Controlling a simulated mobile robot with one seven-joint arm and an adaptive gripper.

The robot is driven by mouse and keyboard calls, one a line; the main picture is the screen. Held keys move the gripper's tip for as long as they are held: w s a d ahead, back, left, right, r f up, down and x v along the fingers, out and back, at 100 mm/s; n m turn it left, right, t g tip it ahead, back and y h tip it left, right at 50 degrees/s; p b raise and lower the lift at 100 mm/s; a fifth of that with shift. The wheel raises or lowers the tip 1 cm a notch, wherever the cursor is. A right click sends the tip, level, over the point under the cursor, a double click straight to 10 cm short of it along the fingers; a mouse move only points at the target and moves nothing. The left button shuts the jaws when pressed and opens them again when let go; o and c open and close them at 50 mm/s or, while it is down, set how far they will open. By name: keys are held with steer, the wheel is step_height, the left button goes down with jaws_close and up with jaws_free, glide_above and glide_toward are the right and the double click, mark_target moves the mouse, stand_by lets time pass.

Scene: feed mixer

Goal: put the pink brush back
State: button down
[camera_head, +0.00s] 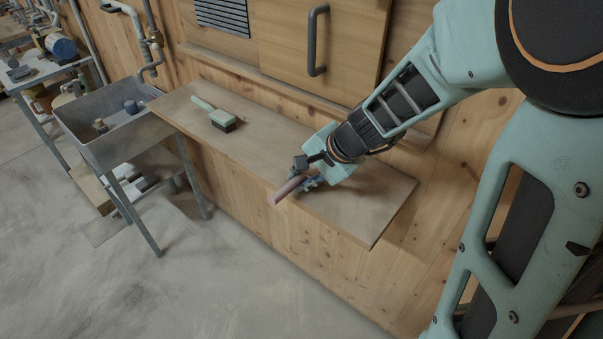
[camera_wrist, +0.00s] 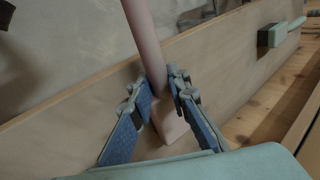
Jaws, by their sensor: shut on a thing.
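The pink brush (camera_head: 287,189) is in my gripper (camera_head: 312,181), over the right half of a wooden shelf (camera_head: 255,148). Its handle points toward the shelf's front edge. In the wrist view the pink brush (camera_wrist: 150,45) stands between the two blue finger pads of my gripper (camera_wrist: 160,108), which are shut on it near its wider end. I cannot tell whether the brush touches the shelf. A green brush (camera_head: 222,119) with dark bristles lies on the left part of the shelf, and it also shows in the wrist view (camera_wrist: 283,32).
A grey sink (camera_head: 100,135) on legs stands left of the shelf with small items in it. A cabinet door with a dark handle (camera_head: 316,40) is above the shelf. The shelf between the green brush and my gripper is bare. Concrete floor lies in front.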

steer(key=c, duration=1.8)
jaws_free()
steer(key=shift+f, duration=0.1)
steer(key=shift+c, duration=0.2)
steer(key=shift+r+p, duration=0.3)
steer(key=p+v, duration=0.6)
steer(key=v, duration=0.5)
steer(key=shift+s+d+r, duration=0.2)
steer(key=shift+s+r, duration=0.05)
